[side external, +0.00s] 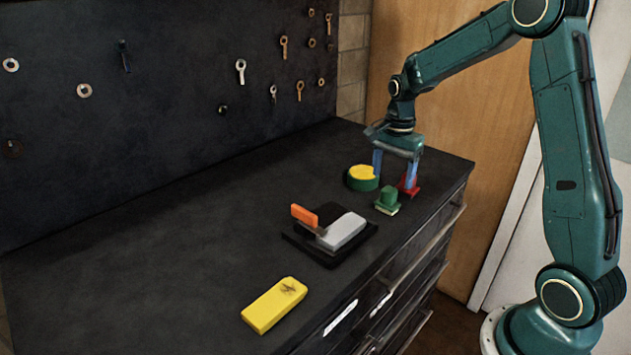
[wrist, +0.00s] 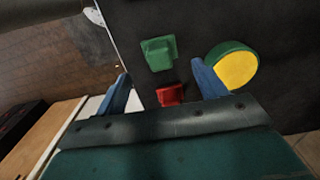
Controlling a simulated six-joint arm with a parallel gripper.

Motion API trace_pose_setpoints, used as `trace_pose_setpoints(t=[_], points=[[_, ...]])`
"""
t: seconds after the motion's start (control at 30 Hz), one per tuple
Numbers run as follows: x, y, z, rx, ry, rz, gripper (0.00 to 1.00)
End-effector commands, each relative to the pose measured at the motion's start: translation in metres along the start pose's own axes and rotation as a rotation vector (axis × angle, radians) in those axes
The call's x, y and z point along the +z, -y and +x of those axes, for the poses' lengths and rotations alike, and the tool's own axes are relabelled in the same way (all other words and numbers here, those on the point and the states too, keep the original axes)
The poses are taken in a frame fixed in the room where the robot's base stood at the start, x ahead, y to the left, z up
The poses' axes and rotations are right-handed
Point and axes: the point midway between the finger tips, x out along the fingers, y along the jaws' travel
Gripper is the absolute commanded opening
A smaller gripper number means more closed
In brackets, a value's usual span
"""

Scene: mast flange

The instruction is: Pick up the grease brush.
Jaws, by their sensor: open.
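My gripper (side external: 391,175) points down above this group, open, with blue fingers apart and nothing visibly held. In the wrist view the green block is beyond the fingertips (wrist: 160,70).
A round green tin with a yellow top (side external: 362,177) stands close beside the left finger. A grey-and-black block with an orange tab (side external: 345,230) sits on a dark plate nearer the camera. A yellow block (side external: 274,305) lies at the front. The bench's left side (side external: 130,260) is clear.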

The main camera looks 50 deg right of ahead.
Motion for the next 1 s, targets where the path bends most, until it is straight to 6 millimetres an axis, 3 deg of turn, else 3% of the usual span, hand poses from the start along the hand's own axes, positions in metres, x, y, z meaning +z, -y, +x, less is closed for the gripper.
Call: trace_pose_setpoints(t=[0.2, 0.57, 1.0], points=[[0.0, 0.0, 0.021, 0.001, 0.0, 0.0, 0.71], [0.001, 0.0, 0.028, 0.001, 0.001, 0.0, 0.71], [0.003, 0.0, 0.072, 0.003, 0.001, -0.001, 0.71]])
